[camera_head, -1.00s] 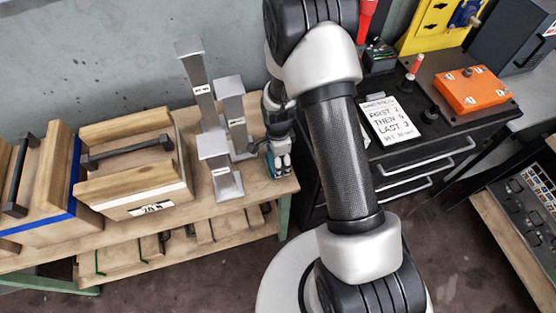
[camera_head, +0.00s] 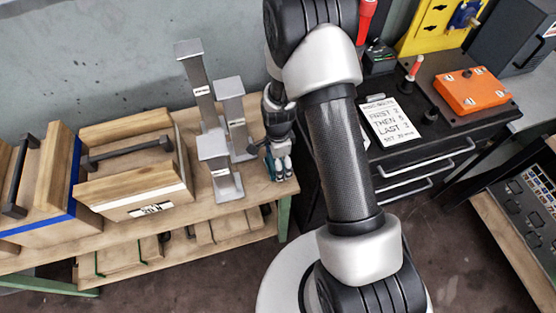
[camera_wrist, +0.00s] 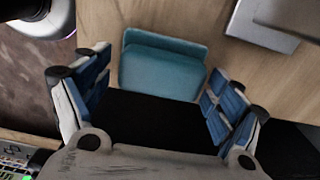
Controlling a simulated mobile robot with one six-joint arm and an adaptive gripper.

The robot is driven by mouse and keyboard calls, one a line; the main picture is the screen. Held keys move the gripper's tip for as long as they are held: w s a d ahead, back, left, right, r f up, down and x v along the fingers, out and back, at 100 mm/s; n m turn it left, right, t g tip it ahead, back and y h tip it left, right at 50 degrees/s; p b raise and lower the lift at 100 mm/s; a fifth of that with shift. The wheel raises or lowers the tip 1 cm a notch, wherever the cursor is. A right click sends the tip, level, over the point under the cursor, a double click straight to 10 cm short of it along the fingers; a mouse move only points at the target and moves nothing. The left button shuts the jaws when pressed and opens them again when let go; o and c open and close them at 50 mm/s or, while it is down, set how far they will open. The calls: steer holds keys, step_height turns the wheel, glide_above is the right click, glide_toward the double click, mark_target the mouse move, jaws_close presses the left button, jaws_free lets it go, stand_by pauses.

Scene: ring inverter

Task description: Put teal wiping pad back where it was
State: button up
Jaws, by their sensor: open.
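The teal wiping pad (camera_wrist: 163,66) lies on the wooden bench top in the wrist view. It has a raised block along its far side. My gripper (camera_wrist: 153,80) is open, with its blue-padded fingers apart to the left and right of the pad. I cannot tell whether either finger touches it. In the head view my gripper (camera_head: 279,168) is low over the right end of the bench (camera_head: 255,195). The pad is not clearly visible there, being hidden at the gripper.
Several grey metal stands (camera_head: 214,150) rise close to the left of my gripper. Wooden boxes with black handles (camera_head: 130,160) stand further left. A black drawer cabinet (camera_head: 420,165) with a note (camera_head: 390,120) and an orange box (camera_head: 472,90) is on the right.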

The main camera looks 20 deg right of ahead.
step_height(320, 180, up, 24)
steer(key=s+n+t+p, duration=0.1)
steer(key=s+n+p, duration=0.1)
steer(key=n+p, duration=0.2)
steer(key=s+r+n+t, duration=0.3)
steer(key=s+r+n, duration=1.1)
steer(key=s+r, duration=0.3)
steer(key=shift+s+a+t, duration=0.3)
steer(key=shift+s+a, duration=0.15)
steer(key=shift+s, duration=0.8)
